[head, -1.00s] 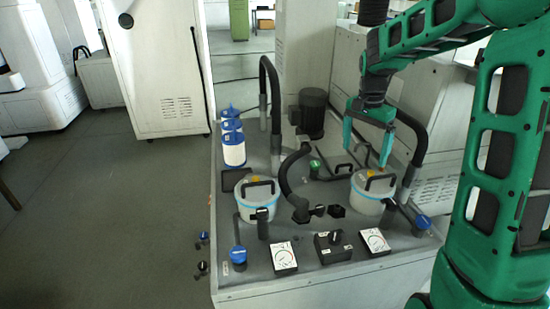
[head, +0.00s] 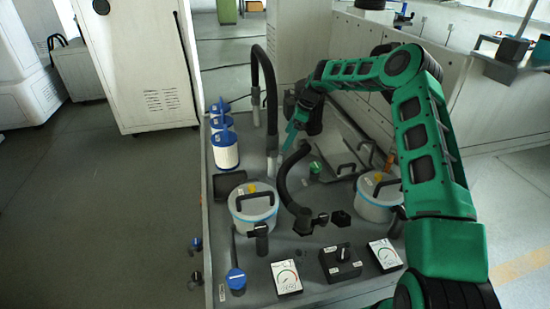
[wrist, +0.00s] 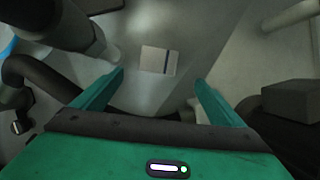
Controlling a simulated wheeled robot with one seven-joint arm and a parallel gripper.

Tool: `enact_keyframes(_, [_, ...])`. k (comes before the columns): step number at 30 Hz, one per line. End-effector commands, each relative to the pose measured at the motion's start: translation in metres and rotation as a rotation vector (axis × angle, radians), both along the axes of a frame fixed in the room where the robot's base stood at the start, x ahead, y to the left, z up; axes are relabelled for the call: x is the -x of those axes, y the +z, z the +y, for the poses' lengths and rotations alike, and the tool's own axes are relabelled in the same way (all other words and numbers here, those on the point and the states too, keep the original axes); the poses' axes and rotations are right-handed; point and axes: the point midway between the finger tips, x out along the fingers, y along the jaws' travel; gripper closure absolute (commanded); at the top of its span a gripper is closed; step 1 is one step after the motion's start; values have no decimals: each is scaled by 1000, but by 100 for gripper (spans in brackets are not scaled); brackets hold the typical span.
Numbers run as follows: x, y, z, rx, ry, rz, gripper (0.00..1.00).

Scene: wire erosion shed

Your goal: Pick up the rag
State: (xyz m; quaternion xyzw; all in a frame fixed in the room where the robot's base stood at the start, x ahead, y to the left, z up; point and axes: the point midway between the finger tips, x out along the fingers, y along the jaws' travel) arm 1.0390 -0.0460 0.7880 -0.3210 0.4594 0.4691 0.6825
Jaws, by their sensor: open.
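A small pale rectangle with a dark stripe, which looks like the folded rag (wrist: 158,61), lies flat on the grey deck in the wrist view. It is ahead of my open gripper (wrist: 160,77), roughly centred between the fingertips and apart from them. In the head view my gripper (head: 289,141) points down over the back of the grey machine top, beside the tall black hose. I cannot make out the rag in the head view; the gripper or hoses may hide it.
A tall black hose (head: 271,90) and a curved black hose (head: 283,180) stand close to the gripper. Blue-and-white filter cartridges (head: 225,150), two lidded buckets (head: 252,203) (head: 374,206), a black motor (head: 311,118) and dial gauges (head: 285,277) also crowd the deck.

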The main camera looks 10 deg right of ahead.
Motion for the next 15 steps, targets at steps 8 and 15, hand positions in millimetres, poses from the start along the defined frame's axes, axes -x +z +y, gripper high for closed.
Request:
enact_keyframes(8, [-6, -20, 7, -15, -23, 6, 8])
enact_keyframes(15, [-10, -51, 15, -13, -26, 6, 8])
